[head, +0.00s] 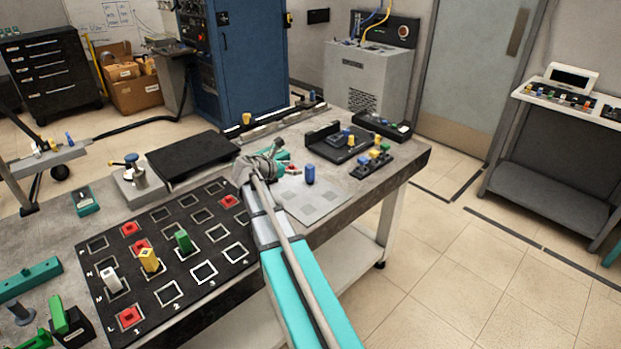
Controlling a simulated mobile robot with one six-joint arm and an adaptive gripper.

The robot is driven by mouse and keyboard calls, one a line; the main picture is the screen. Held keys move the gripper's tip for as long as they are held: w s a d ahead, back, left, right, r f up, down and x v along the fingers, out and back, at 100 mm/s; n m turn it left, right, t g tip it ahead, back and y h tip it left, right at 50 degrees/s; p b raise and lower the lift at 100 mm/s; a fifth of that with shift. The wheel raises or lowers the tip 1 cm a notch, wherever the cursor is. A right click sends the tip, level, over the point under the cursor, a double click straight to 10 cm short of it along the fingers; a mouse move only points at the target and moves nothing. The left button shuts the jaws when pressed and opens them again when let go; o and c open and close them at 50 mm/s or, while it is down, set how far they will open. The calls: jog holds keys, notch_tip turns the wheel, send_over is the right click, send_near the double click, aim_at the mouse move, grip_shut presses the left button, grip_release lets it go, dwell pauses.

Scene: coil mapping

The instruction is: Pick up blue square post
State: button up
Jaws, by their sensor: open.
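A blue post (310,174) stands upright on a light grey mat (322,207) on the bench; its cross-section is too small to tell clearly. My gripper (277,150) is open, at the end of my teal arm, to the left of the blue post and apart from it in the picture. Its fingers are small and partly hidden by the wrist. A black board (90,289) with a grid of square outlines lies on the bench to the left, holding a white post (110,280), a yellow post (149,261) and a green post (183,241).
Red squares sit in some grid cells. A black plate (191,155) lies behind the board. A black tray (344,152) and a block with several coloured pegs (370,165) stand right of the blue post. A side table (553,203) stands at far right, with open floor between.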

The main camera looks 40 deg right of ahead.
aim_at(307, 167)
jog(key=shift+b+x, duration=0.4)
jog(key=shift+x, duration=1.3)
jog(key=shift+d, duration=0.1)
jog(key=b+x, duration=0.2)
jog(key=x, duration=0.2)
jog(key=shift+f, duration=0.2)
jog(key=shift+d+f, duration=0.1)
jog(key=shift+d, duration=0.35)
grip_shut()
